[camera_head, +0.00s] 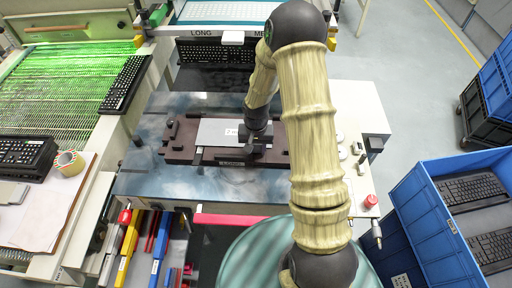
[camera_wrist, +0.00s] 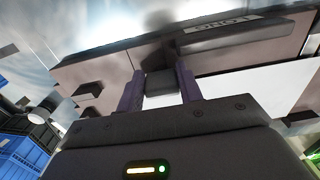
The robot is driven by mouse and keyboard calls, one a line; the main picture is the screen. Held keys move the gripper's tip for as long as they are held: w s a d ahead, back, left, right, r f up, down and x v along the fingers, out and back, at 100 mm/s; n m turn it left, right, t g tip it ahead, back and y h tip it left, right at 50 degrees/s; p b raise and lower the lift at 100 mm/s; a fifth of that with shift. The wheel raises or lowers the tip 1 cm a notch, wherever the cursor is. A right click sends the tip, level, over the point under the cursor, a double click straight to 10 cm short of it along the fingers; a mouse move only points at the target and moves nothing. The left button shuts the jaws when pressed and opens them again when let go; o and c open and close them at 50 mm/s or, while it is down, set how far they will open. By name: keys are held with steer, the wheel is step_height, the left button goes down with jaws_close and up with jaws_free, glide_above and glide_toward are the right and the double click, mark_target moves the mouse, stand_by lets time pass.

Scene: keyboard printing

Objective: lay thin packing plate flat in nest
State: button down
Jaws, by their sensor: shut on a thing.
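The nest (camera_head: 180,154) is a dark brown fixture with raised blocks, on the blue-grey machine top. Its label strip reads LONG, and its underside or edge fills the top of the wrist view (camera_wrist: 98,68). The thin packing plate (camera_head: 218,131) is pale and lies within the nest's outline from above. It also shows white in the wrist view (camera_wrist: 255,92). My gripper (camera_head: 255,146) is shut at the plate's right part, with a small grey piece between the fingers in the wrist view (camera_wrist: 160,86). I cannot tell whether the plate touches the nest floor. My arm hides its right end.
A red button (camera_head: 371,201) and a small lever stand at the machine's right. A blue crate (camera_head: 425,215) with keyboards is at the far right. A black keyboard (camera_head: 125,84) and a tape roll (camera_head: 70,163) are on the left. Coloured tools lie at the front left.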

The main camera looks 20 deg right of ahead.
steer(key=shift+f, duration=0.2)
steer(key=c, duration=0.9)
jaws_free()
steer(key=shift+o, duration=0.2)
step_height(320, 180, up, 7)
steer(key=p, duration=0.5)
steer(key=s+r+n+t, duration=0.2)
steer(key=s+r+n, duration=0.1)
steer(key=s+r, duration=1.1)
step_height(320, 180, up, 4)
steer(key=shift+s+n+t, duration=0.2)
steer(key=shift+n+t, duration=0.1)
